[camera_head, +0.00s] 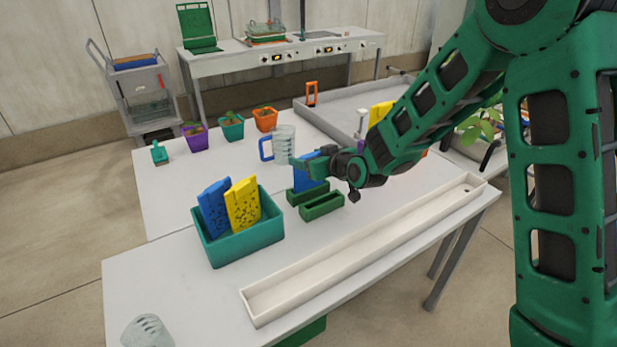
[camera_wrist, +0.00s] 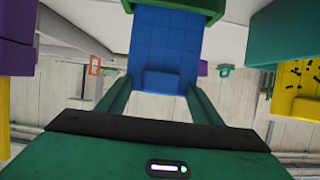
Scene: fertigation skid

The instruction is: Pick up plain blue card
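A plain blue card (camera_head: 302,178) stands upright in a green slotted holder (camera_head: 293,196) on the white table, partly hidden by my gripper. In the wrist view the blue card (camera_wrist: 165,45) shows faint grid lines, no dark spots, and a small raised tab; its holder (camera_wrist: 185,6) is at the top edge. My gripper (camera_head: 305,164) is at the card. In the wrist view my gripper (camera_wrist: 160,88) has its fingers apart, one on each side of the card's near end, with gaps beside the tab. Exact contact with the card's edges is unclear.
A second green holder (camera_head: 322,206) stands empty in front. A teal box (camera_head: 247,240) holds a spotted blue card (camera_head: 214,208) and a spotted yellow card (camera_head: 243,203). A clear jug (camera_head: 283,143) stands close behind. A long white trough (camera_head: 365,246) lies along the front edge.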

